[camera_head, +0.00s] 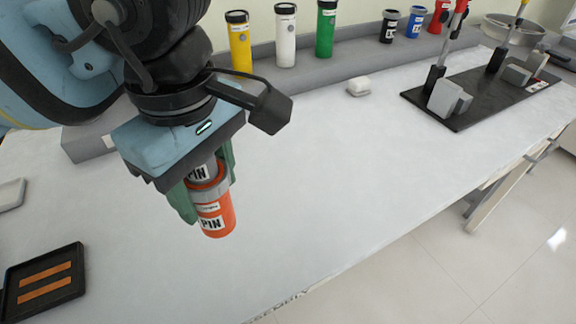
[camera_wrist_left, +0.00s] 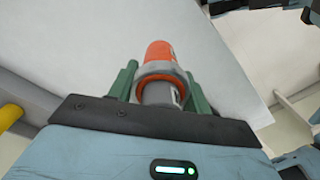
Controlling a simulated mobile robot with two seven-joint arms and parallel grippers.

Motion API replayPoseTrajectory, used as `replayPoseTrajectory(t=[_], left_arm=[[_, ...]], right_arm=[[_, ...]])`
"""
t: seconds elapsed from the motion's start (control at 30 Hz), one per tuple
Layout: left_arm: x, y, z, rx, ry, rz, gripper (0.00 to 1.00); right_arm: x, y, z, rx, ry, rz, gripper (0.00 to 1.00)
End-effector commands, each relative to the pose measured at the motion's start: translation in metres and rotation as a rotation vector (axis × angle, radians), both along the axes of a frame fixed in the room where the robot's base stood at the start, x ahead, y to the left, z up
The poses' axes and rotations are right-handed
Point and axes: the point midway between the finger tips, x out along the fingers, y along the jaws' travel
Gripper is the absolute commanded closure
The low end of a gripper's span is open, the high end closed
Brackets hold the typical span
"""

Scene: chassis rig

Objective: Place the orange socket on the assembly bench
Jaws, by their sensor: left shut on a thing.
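My left gripper (camera_head: 207,188) is shut on the orange socket (camera_head: 216,219), a cylinder with an orange lower end, a grey collar and white "PIN" labels. The green fingers sit on both sides of its upper part, and it points downward over the assembly bench (camera_head: 320,170), a long pale worktop. I cannot tell the exact gap to the surface. In the left wrist view the orange socket (camera_wrist_left: 158,52) shows between the fingers of the left gripper (camera_wrist_left: 158,85), with the bench (camera_wrist_left: 85,40) behind it. My right gripper is not in view.
Yellow (camera_head: 239,42), white (camera_head: 286,38) and green (camera_head: 326,30) cylinders stand on a grey back ledge. A black plate (camera_head: 478,92) with fixtures lies at the right. A black tray with orange strips (camera_head: 43,285) is at lower left. A small white block (camera_head: 359,86) lies mid-bench. The bench middle is clear.

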Motion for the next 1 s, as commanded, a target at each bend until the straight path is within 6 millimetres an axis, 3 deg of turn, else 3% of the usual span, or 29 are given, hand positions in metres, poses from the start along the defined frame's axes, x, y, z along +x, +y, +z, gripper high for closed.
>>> replayPoseTrajectory(t=[0.3, 0.53, 0.77, 1.0], left_arm=[[-0.058, -0.01, -0.031, 0.002, 0.001, -0.551, 0.82], [-0.081, -0.011, -0.042, -0.002, 0.003, -0.769, 0.82], [-0.08, -0.01, -0.043, -0.003, 0.004, -0.784, 0.82], [-0.037, -0.001, -0.048, -0.003, 0.006, -0.773, 0.82]], right_arm=[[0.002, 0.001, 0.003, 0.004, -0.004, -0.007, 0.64], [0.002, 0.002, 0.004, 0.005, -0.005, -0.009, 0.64], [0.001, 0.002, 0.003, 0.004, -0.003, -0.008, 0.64], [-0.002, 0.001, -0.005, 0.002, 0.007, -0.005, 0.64]])
